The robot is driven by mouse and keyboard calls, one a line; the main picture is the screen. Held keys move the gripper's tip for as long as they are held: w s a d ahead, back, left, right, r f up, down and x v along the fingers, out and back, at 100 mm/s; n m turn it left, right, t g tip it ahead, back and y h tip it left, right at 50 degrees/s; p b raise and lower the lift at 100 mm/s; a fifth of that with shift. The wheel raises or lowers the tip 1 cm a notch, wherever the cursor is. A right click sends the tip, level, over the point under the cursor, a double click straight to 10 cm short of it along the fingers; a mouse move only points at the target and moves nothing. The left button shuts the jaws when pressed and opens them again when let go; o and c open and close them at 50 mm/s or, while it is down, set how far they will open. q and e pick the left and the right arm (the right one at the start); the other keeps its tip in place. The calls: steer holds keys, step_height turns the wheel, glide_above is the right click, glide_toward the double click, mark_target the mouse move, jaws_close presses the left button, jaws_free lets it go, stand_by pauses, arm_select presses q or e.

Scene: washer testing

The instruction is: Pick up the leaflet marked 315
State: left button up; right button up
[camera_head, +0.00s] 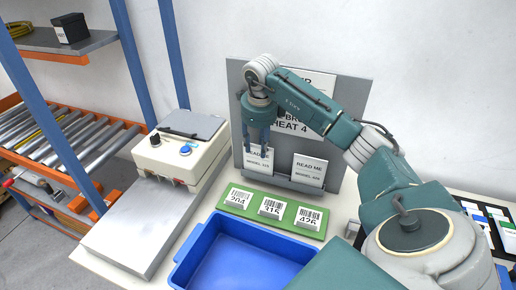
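A white leaflet (257,165) headed READ ME stands at the left of the grey display board's ledge. Its model number is small and seems to read 315; my fingers partly cover it. A second READ ME leaflet (309,170), apparently model 426, stands to its right. My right gripper (257,150) points down in front of the left leaflet's upper part. Its two fingers are apart with nothing seen between them. I cannot tell whether they touch the leaflet. My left gripper is not in view.
A green strip (255,207) with blocks marked 204, 315 and 426 lies before the board (343,165). An empty blue bin (205,230) is in front. A white device (190,165) stands left, by a roller rack (60,135). Cards (490,215) lie at the right.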

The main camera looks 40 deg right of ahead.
steer(key=shift+f, duration=0.15)
stand_by(0.3)
jaws_close()
